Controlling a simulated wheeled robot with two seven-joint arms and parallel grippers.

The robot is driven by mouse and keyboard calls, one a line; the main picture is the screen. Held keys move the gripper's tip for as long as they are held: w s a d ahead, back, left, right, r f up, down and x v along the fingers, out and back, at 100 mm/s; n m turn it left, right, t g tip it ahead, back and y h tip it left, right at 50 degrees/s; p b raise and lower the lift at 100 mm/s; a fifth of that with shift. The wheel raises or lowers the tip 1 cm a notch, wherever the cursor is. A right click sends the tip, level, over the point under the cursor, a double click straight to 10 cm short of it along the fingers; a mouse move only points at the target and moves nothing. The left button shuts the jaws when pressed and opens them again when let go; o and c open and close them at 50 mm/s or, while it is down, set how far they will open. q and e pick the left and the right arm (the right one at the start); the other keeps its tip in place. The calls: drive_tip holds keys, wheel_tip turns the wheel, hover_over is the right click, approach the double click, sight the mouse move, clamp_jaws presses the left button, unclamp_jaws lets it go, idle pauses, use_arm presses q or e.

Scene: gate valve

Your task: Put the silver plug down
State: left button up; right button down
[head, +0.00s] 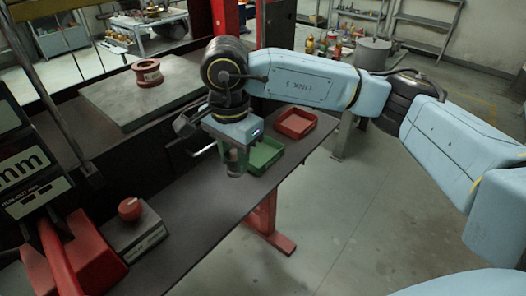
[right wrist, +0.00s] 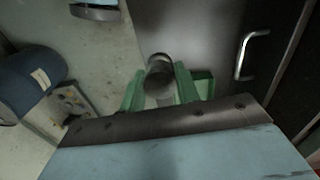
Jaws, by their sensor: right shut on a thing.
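My right gripper (head: 235,157) points down above the dark bench and is shut on the silver plug (head: 236,170). The plug is a short grey cylinder whose lower end sticks out below the fingers. In the right wrist view the plug (right wrist: 159,77) sits between the two green fingers of my right gripper (right wrist: 158,84). The green tray (head: 268,153) is just right of the plug in the head view. Part of it shows beside a finger in the right wrist view (right wrist: 205,84). I cannot tell how high the plug is above the bench. My left gripper is out of view.
A red tray (head: 296,122) lies beyond the green one, near the bench edge. A red flanged ring (head: 147,72) stands on a grey plate (head: 140,98). The bench (head: 215,205) between is clear.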

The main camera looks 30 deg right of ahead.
drive_tip(key=w+a+m+p, duration=0.1)
drive_tip(key=w+a+m, duration=0.3)
drive_tip(key=m, duration=0.7)
drive_tip(key=m+p, duration=0.1)
drive_tip(key=m, duration=0.4)
approach(230, 190)
drive_tip(key=a+f, duration=0.4)
drive_tip(key=a, duration=0.1)
drive_tip(key=shift+w+a+f, duration=0.2)
drive_tip(key=shift+w, duration=0.05)
drive_tip(key=shift+f, duration=0.4)
drive_tip(key=shift+f, duration=0.2)
drive_tip(key=c, duration=1)
unclamp_jaws()
